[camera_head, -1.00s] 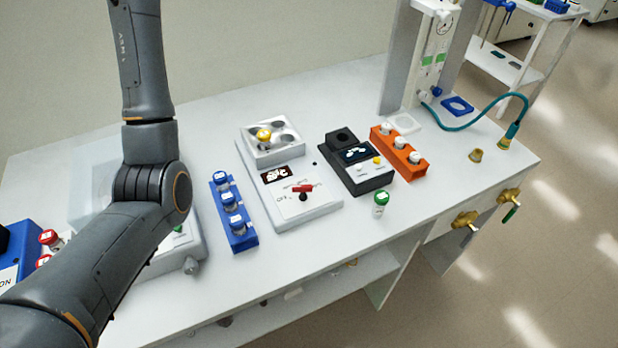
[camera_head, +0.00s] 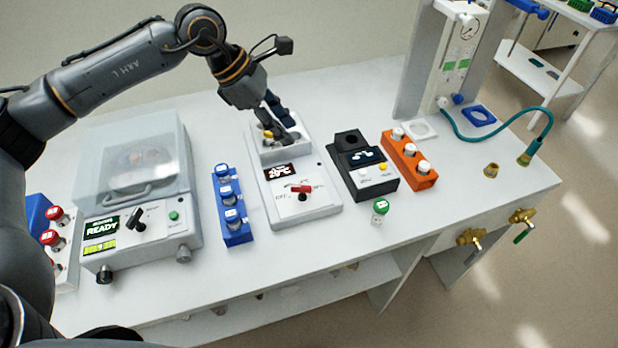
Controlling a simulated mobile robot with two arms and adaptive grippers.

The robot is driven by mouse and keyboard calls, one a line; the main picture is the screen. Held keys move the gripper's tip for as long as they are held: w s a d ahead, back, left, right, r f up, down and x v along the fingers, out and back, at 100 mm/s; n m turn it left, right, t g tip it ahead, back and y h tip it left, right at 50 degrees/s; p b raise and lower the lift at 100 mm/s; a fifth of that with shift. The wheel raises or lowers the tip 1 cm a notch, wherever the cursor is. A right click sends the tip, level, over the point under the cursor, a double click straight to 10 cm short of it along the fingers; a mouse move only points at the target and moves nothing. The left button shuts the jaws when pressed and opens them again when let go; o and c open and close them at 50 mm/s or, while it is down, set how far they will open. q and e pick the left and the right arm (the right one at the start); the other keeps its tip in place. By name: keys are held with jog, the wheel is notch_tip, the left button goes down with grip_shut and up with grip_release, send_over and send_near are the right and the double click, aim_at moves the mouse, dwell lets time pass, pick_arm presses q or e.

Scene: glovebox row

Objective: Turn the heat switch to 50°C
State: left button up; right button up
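The heat switch, a red lever knob (camera_head: 300,188), sits on the front panel of a white heater block (camera_head: 326,204), beside an "OFF" mark, below a dark display (camera_head: 279,171). The lever lies roughly crosswise. My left gripper (camera_head: 284,138) points down into the heater's well area at the back, behind the switch and apart from it. A yellow-capped vial (camera_head: 267,134) is right beside its fingers. The fingers overlap in this view, so I cannot tell whether they hold the vial. My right gripper is out of view.
A lidded machine reading READY (camera_head: 100,228) and a blue vial rack (camera_head: 238,240) stand left. A black device (camera_head: 376,184), an orange vial rack (camera_head: 423,182) and a loose green-capped vial (camera_head: 380,207) stand right.

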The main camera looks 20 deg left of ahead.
aim_at(299, 186)
pick_arm(q)
jog(key=shift+g+y, duration=0.5)
jog(key=shift+y, duration=0.2)
jog(key=f+p, duration=0.1)
jog(key=f, duration=0.3)
jog(key=d+f+p, duration=0.1)
jog(key=f, duration=0.4)
jog(key=s+d+f+p, duration=0.1)
jog(key=f+p, duration=0.1)
jog(key=f, duration=0.3)
jog(key=shift+d, duration=0.1)
jog(key=shift+d+f, duration=0.2)
jog(key=shift+f, duration=0.35)
grip_shut()
